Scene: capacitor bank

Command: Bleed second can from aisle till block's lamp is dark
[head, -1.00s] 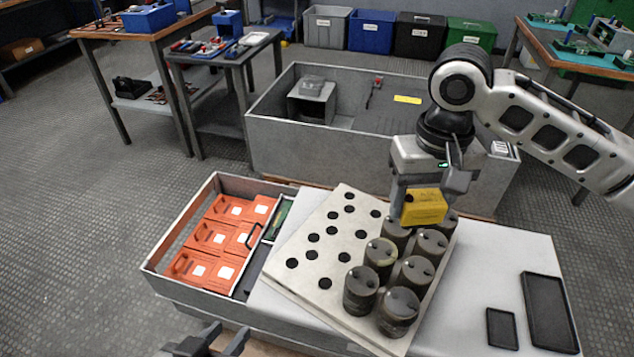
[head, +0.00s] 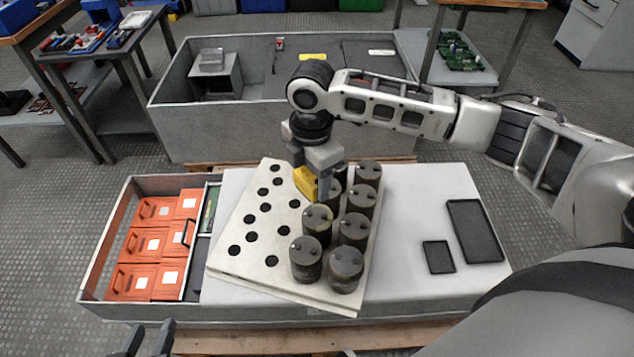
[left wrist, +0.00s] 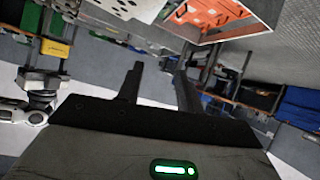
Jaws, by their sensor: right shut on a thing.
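Several dark cylindrical cans (head: 346,270) stand upright in two rows on a pale plate with round dark holes (head: 225,264). My right gripper (head: 320,184) is shut on a yellow block (head: 307,182). The block is tilted above the left row's far part, its lower end close to the tops of the cans there. I cannot tell whether it touches one. The block's lamp is not discernible, and the gripper and block partly hide the far cans. My left gripper (head: 150,341) is at the bottom left, open and empty; its spread fingers show in the left wrist view (left wrist: 160,88).
A tray of orange boxes (head: 90,275) lies left of the plate. Two black trays (head: 474,230) lie on the clear right of the white worktop (head: 410,205). A large grey bin (head: 200,130) stands behind. Side tables hold tools and green boards.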

